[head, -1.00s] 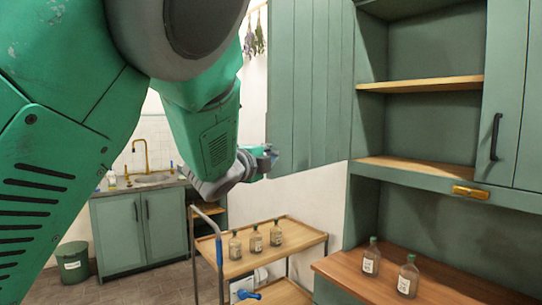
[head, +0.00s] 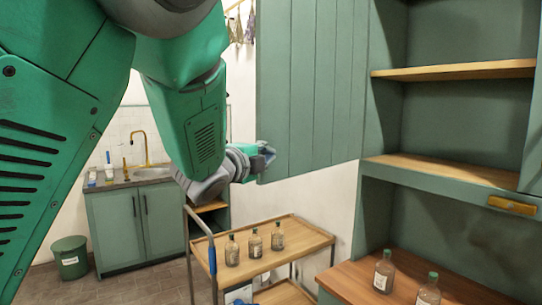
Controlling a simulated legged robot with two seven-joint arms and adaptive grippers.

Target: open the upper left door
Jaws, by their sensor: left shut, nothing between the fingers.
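The upper left door (head: 312,85) of the green cabinet stands swung wide open, its plank face toward me at the left of the cabinet. Behind its hinge side, the open compartment shows a wooden shelf (head: 455,70) and a wooden floor board (head: 450,171). My left gripper (head: 268,152) is shut and empty beside the door's lower outer edge. I cannot tell whether it touches the door. My left arm fills the left of the head view. My right gripper is not in view.
A wooden-topped trolley (head: 290,240) with several bottles stands below the door. Two bottles (head: 384,271) stand on the wooden counter (head: 345,280) at the lower right. A sink cabinet (head: 135,225) and a green bin (head: 70,257) are at the back left.

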